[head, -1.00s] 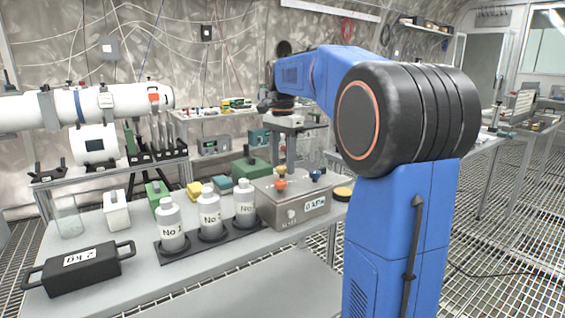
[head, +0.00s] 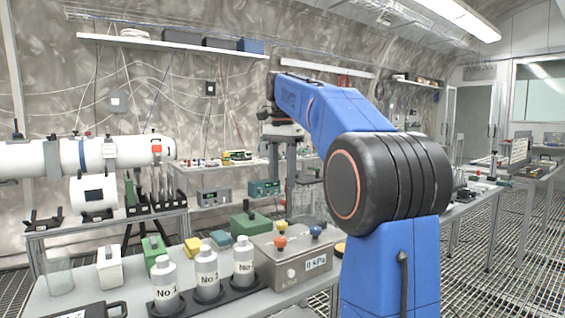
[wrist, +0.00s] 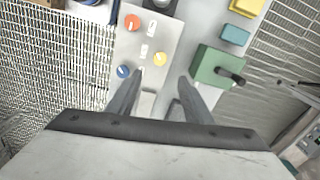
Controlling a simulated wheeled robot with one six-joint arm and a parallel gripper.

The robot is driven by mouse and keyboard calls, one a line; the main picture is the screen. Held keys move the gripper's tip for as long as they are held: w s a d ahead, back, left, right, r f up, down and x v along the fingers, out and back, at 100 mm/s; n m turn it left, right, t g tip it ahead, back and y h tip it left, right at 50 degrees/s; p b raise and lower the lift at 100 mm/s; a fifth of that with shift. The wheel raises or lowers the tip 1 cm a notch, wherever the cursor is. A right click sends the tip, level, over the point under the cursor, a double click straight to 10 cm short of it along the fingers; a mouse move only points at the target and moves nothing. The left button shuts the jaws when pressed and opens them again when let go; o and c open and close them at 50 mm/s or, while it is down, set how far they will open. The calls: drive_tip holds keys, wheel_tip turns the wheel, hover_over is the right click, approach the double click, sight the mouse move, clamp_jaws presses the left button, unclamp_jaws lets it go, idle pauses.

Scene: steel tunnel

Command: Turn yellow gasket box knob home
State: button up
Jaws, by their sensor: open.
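The gasket box is a grey metal box (head: 292,268) with orange, yellow and blue knobs on top; it also shows in the wrist view (wrist: 176,28). The yellow knob (wrist: 160,58) sits just ahead of the space between my fingertips. In the head view the yellow knob (head: 281,224) is behind the orange knob (head: 280,242) and left of the blue knob (head: 315,231). In the wrist view the orange knob (wrist: 132,21) is farther off and the blue knob (wrist: 123,71) lies left of the left finger. My gripper (wrist: 162,77) is open, empty and pointing down above the box.
Several white numbered bottles (head: 207,272) stand in a black rack left of the box. A green box with a black handle (wrist: 218,67) is right of my fingers, with teal (wrist: 235,35) and yellow blocks beyond it. The grated floor lies beyond the bench edge.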

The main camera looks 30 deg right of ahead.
drive_tip(key=shift+r, duration=2.1)
drive_tip(key=shift+f, duration=0.1)
idle(2.6)
drive_tip(key=s+a+f+n+t, duration=0.3)
drive_tip(key=s+a+f+n, duration=0.7)
drive_tip(key=s+f, duration=0.5)
drive_tip(key=s+a+f+n+t, duration=0.1)
drive_tip(key=s+a+f+n, duration=0.2)
drive_tip(key=s+f, duration=0.4)
drive_tip(key=s+a+f+n, duration=0.2)
drive_tip(key=s+f, duration=0.6)
drive_tip(key=f, duration=0.6)
drive_tip(key=shift+s+a+n+t, duration=0.15)
drive_tip(key=shift+a+n+t, duration=0.25)
drive_tip(key=shift+n, duration=0.1)
